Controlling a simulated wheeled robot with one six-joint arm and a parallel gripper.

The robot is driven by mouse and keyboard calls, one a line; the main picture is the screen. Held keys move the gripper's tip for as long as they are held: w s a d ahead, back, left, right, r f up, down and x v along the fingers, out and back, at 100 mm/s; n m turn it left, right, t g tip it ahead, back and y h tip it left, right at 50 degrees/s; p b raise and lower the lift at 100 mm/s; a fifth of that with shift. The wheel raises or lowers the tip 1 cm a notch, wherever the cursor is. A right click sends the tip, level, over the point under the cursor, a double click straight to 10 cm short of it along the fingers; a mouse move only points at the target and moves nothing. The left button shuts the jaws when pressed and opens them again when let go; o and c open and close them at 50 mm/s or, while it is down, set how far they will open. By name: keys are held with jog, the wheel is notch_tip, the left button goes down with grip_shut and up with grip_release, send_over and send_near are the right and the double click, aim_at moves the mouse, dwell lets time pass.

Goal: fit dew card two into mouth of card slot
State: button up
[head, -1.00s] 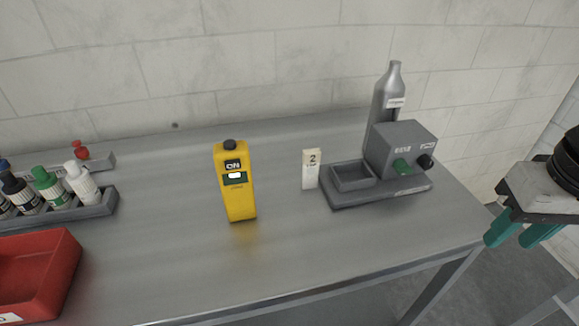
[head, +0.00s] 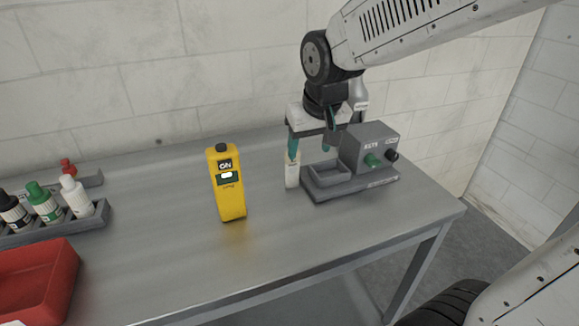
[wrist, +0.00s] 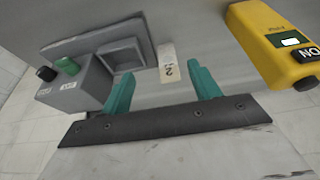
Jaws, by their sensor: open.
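Dew card two (head: 292,171) is a slim pale upright block standing on the bench, just left of the grey device. My gripper (head: 311,146) is open with teal fingers pointing down; one finger overlaps the card's top in the head view. In the wrist view the gripper (wrist: 161,78) holds nothing. Whether a finger touches the card I cannot tell. I cannot make out the card slot's mouth for certain.
The grey device (head: 368,150) with knobs and a shallow open tray (head: 328,184) stands close right of the card. A yellow meter (head: 227,185) stands to the left. A bottle rack (head: 85,213) and red bin (head: 40,285) are further left. The front bench is clear.

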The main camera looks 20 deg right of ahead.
send_near(292, 167)
jog(key=shift+t, duration=0.3)
jog(key=x, duration=0.4)
jog(key=w+x, duration=0.1)
jog(key=x, duration=0.3)
jog(key=shift+w, duration=0.2)
jog(key=c, duration=1.1)
jog(key=shift+r, duration=0.15)
